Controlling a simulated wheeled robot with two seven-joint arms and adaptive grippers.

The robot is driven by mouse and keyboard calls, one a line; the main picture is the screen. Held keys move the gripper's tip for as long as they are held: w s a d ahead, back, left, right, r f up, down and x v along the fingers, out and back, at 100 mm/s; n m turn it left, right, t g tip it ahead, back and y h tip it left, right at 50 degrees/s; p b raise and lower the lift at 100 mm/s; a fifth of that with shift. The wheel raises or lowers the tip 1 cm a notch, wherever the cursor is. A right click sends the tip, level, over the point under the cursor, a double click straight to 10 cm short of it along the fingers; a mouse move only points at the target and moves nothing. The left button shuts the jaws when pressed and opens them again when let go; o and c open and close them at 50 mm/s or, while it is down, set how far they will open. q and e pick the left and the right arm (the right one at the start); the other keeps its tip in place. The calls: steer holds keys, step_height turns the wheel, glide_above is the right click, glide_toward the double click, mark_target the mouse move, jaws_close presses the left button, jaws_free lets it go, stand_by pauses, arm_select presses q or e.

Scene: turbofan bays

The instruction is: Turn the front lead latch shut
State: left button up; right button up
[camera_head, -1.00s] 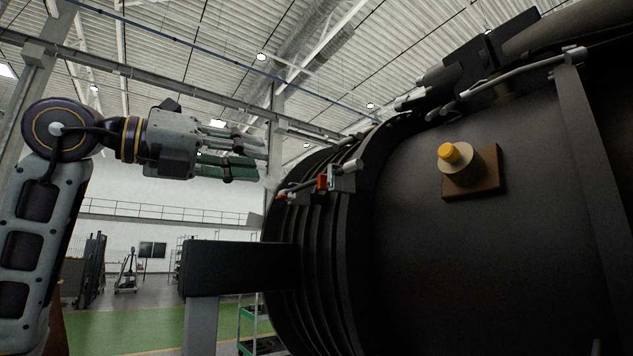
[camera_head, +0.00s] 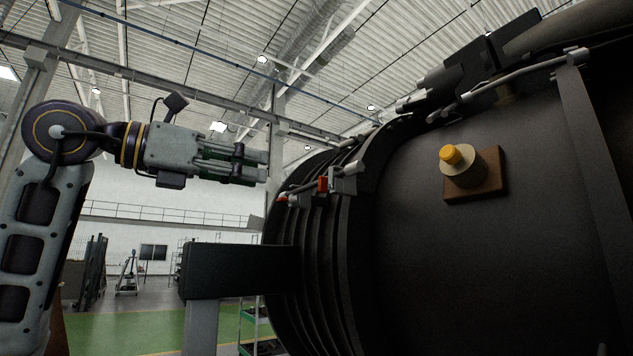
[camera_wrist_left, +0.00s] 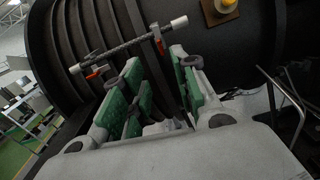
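The dark engine casing (camera_head: 470,255) carries a lead (camera_wrist_left: 125,46) with pale end fittings, seen across the ribbed part in the left wrist view. Two small red latches sit along it. One red latch (camera_head: 323,184) is beside a grey block; the other red latch (camera_head: 282,198) is further left. They also show in the left wrist view, one near the left end (camera_wrist_left: 97,72) and one near the right end (camera_wrist_left: 160,46). I cannot tell which is the front one. My left gripper (camera_head: 262,170) is left of the latches, apart from them, open and empty, with green finger pads. My right gripper is out of view.
A yellow-capped knob (camera_head: 450,155) on a brown plate stands on the casing. A dark beam on a grey post (camera_head: 202,325) is below my left gripper. Pipes and brackets (camera_head: 475,65) run along the casing's top. The air around my left gripper looks free.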

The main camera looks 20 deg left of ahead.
arm_select(q)
steer(key=p, duration=0.1)
glide_toward(319, 182)
steer(key=shift+x, duration=1)
steer(key=p+x, duration=0.1)
steer(key=x, duration=0.5)
steer(key=shift+w+r+p, duration=0.1)
steer(key=shift+r+p, duration=0.05)
steer(key=shift+p, duration=0.25)
steer(key=shift+w+d, duration=0.45)
steer(key=shift+w, duration=0.1)
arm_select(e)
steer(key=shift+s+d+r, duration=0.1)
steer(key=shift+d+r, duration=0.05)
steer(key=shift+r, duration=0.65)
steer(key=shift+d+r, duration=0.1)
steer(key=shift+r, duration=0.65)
arm_select(q)
steer(key=c, duration=0.6)
jaws_close()
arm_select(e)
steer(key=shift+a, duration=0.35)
